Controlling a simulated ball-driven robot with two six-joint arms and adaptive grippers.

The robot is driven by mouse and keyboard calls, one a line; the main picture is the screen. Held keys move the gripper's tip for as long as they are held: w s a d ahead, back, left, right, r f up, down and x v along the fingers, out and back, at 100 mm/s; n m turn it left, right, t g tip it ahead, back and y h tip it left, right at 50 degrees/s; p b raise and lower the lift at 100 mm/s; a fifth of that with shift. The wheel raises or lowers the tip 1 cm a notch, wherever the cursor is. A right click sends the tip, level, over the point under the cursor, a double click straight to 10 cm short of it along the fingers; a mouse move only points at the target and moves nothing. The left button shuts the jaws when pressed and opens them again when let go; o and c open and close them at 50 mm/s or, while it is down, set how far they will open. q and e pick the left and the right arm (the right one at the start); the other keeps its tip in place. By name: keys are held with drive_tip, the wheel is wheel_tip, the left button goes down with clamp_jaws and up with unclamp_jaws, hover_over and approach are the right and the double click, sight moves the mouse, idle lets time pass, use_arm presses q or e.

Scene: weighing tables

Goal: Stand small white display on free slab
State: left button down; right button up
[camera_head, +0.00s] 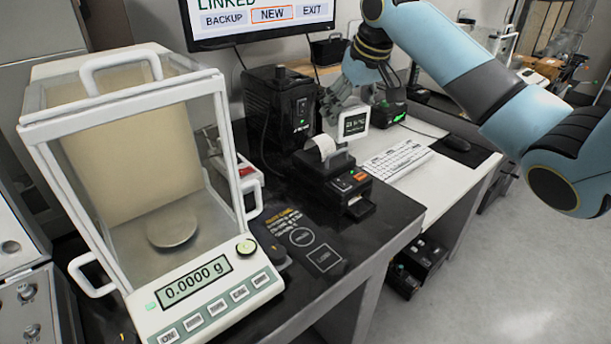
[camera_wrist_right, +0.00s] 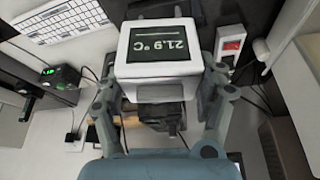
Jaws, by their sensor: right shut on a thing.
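The small white display (camera_head: 354,124) has a dark screen and is held in my right gripper (camera_head: 338,98), behind the small black printer. It also shows in the right wrist view (camera_wrist_right: 158,68), between the two fingers of my right gripper (camera_wrist_right: 162,82), its screen reading 21.9 °C upside down. The fingers are shut on its sides. The head view does not show clearly whether its base is clear of the surface. A black slab (camera_head: 390,232) forms the near tabletop; I cannot tell which slab is the free one. My left gripper is out of view.
A glass-walled balance (camera_head: 215,295) fills the left of the black top. The black printer (camera_head: 345,185) and a tall black unit (camera_head: 280,105) stand beside it. A white keyboard (camera_head: 396,161) and a green-lit device (camera_head: 388,112) sit on the white table. A monitor (camera_head: 260,18) stands behind.

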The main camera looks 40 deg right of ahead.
drive_tip(key=s+a+f+n+y+p, duration=0.1)
drive_tip(key=s+a+f+p, duration=0.15)
drive_tip(key=s+a, duration=0.45)
drive_tip(key=s+a+f+n+p, duration=0.15)
drive_tip(key=s+a+f, duration=0.3)
drive_tip(key=s, duration=0.45)
drive_tip(key=shift+w+a+f, duration=0.2)
drive_tip(key=shift+w+f, duration=1.55)
drive_tip(key=shift+w, duration=0.15)
drive_tip(key=shift+w+a+f, duration=0.15)
drive_tip(key=shift+w+f, duration=1.6)
drive_tip(key=shift+w, duration=0.15)
drive_tip(key=shift+w+a+f, duration=0.2)
drive_tip(key=shift+w+f, duration=1.55)
drive_tip(key=shift+w, duration=0.15)
drive_tip(key=o, duration=1.3)
drive_tip(key=shift+f, duration=0.1)
drive_tip(key=shift+o, duration=0.2)
